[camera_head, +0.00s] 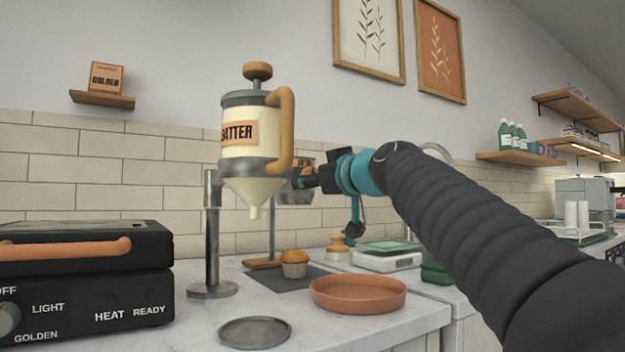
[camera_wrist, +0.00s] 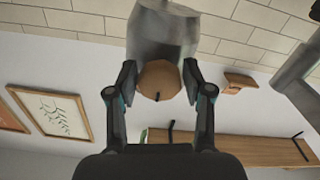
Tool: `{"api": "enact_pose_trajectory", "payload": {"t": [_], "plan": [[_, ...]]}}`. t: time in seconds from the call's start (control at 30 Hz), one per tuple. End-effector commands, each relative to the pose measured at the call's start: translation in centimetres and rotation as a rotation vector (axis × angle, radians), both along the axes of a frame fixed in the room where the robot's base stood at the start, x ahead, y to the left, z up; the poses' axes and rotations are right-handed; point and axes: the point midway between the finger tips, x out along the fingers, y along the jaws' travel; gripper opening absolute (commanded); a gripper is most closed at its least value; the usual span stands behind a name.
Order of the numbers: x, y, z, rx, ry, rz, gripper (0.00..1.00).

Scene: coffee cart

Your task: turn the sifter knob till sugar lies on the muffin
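The muffin (camera_head: 294,270) stands upright on a dark mat, golden on top; no white sugar shows on it. The grey metal sifter (camera_head: 294,193) is above it, partly hidden by the batter dispenser and my gripper. In the wrist view the sifter body (camera_wrist: 163,32) is at the top, with its round wooden knob (camera_wrist: 159,80) towards me. My gripper (camera_wrist: 159,76) has one finger on each side of the knob, very near its edges. I cannot tell whether they press on it. In the head view my gripper (camera_head: 306,182) is at the sifter's right side.
The batter dispenser (camera_head: 252,140) on its stand is in front of the sifter. A terracotta dish (camera_head: 358,294), a grey round plate (camera_head: 254,332) and a black waffle iron (camera_head: 85,275) are on the counter. A scale (camera_head: 388,258) stands to the right.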

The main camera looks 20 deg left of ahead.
Motion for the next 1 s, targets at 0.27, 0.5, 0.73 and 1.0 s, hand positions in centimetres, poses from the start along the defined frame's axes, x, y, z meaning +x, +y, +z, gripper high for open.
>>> {"api": "enact_pose_trajectory", "payload": {"t": [0.27, 0.5, 0.73, 1.0], "plan": [[-0.01, -0.01, 0.0, 0.001, 0.002, 0.0, 0.07], [-0.03, 0.0, 0.03, 0.038, 0.044, 0.0, 0.07], [-0.08, 0.04, 0.08, 0.13, 0.153, 0.001, 0.07], [-0.13, 0.07, 0.09, 0.248, 0.292, 0.001, 0.07]]}}
